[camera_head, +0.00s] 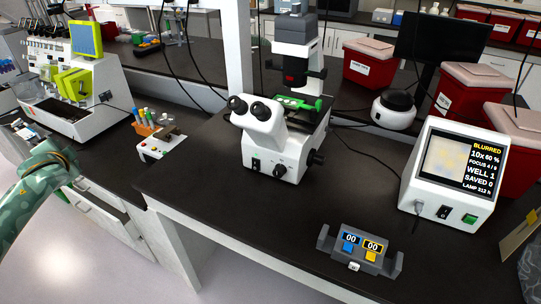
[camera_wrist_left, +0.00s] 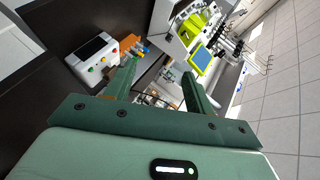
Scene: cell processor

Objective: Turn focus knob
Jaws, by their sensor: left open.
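The white microscope (camera_head: 262,124) stands on the middle bench. A black focus knob (camera_head: 280,172) is on its lower front side, and another black knob (camera_head: 317,158) sticks out at its right. A green plate holder (camera_head: 298,103) is on the stage. The monitor box (camera_head: 465,165) at right reads BLURRED, 10x, 60%, a FOCUS line, WELL 1, SAVED 0. My left gripper (camera_wrist_left: 158,78) is open and empty in the left wrist view, its fingers towards the left bench and away from the microscope. My right gripper is out of view.
A grey counter box (camera_head: 362,250) with blue and yellow buttons lies at the bench front. A small white box with coloured buttons (camera_head: 150,150) and a tube rack (camera_head: 146,124) are on the left bench. Red bins (camera_head: 465,92) stand at the back right.

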